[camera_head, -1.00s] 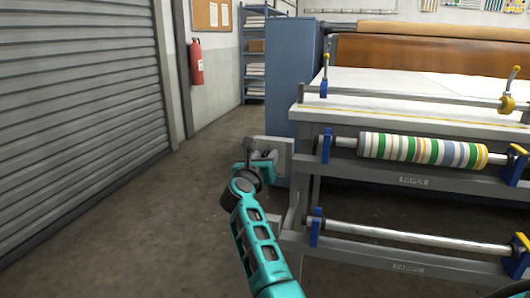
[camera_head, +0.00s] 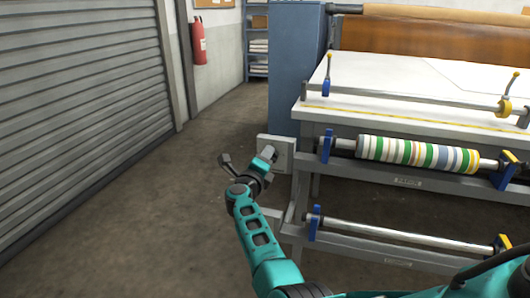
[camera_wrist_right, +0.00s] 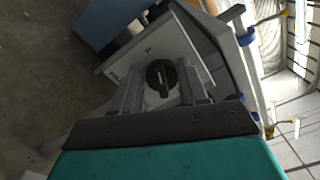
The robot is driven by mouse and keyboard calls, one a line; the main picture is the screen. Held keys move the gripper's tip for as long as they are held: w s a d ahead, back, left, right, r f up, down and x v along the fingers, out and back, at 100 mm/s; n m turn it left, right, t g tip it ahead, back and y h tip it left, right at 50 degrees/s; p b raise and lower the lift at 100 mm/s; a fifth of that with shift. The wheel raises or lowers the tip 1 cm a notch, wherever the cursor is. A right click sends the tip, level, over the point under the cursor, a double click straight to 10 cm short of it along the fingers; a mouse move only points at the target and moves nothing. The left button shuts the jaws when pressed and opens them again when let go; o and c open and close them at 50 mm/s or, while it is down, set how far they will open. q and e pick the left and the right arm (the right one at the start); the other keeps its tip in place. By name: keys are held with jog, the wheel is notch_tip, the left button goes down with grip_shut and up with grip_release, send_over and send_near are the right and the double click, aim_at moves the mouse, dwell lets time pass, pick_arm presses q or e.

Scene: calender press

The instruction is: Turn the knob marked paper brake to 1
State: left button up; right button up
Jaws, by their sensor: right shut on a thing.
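A pale panel (camera_head: 286,148) sits at the left end of the machine's frame and also fills the middle of the right wrist view (camera_wrist_right: 180,48). On it is a round dark knob (camera_wrist_right: 161,78) with a raised grip bar. My right gripper (camera_head: 266,156) is at this panel. In the right wrist view its two grey fingers stand on either side of the knob, and it is shut on the knob. The marks on the panel are too small to read, so the knob's setting cannot be told. The gripper hides the knob in the head view. My left gripper is not in view.
The machine's frame carries a striped roll (camera_head: 415,152) and a bare metal bar (camera_head: 400,236) below it, right of the panel. A blue cabinet (camera_head: 296,70) stands behind. A grey shutter (camera_head: 75,110) lines the left side. The floor between is clear.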

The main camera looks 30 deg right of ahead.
jog(key=n+p, duration=0.1)
jog(key=n, duration=0.2)
dwell(0.7)
jog(key=o, duration=0.8)
jog(key=shift+w+f, duration=0.1)
jog(key=shift+c, duration=0.2)
jog(key=o, duration=0.3)
jog(key=shift+a+f, duration=0.1)
jog(key=shift+a, duration=0.05)
